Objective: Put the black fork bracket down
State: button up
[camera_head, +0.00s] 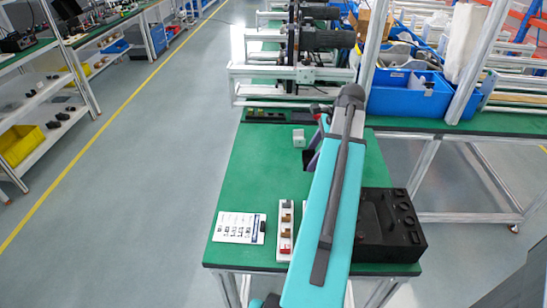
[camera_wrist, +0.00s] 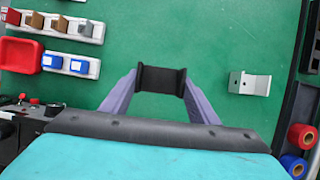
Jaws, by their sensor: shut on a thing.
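The black fork bracket (camera_wrist: 161,79) shows in the wrist view between the two purple fingers of my gripper (camera_wrist: 161,85). My gripper is shut on it, one finger at each side. The green table top (camera_wrist: 205,35) lies beneath it; I cannot tell whether the bracket touches the table or hangs above it. In the head view my teal arm reaches over the green table (camera_head: 255,165) and hides the bracket. Only part of my gripper (camera_head: 311,157) shows there, beside the arm.
A light grey bracket (camera_wrist: 249,83) lies right of my gripper, also seen in the head view (camera_head: 299,138). A white sorting rack (camera_head: 286,225), a printed card (camera_head: 238,227) and a black box (camera_head: 390,228) occupy the near table. Red and blue spools (camera_wrist: 300,137) stand lower right.

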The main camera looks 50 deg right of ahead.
jog(key=shift+s+d, duration=0.4)
jog(key=shift+s, duration=0.35)
jog(key=shift+w, duration=0.1)
jog(key=p, duration=0.3)
send_over(272, 161)
jog(key=d, duration=0.1)
jog(key=shift+s+d+f, duration=0.1)
jog(key=shift+s+f, duration=0.35)
jog(key=shift+f, duration=0.35)
jog(key=shift+f, duration=0.15)
jog(key=shift+f+p, duration=0.75)
jog(key=shift+f, duration=0.85)
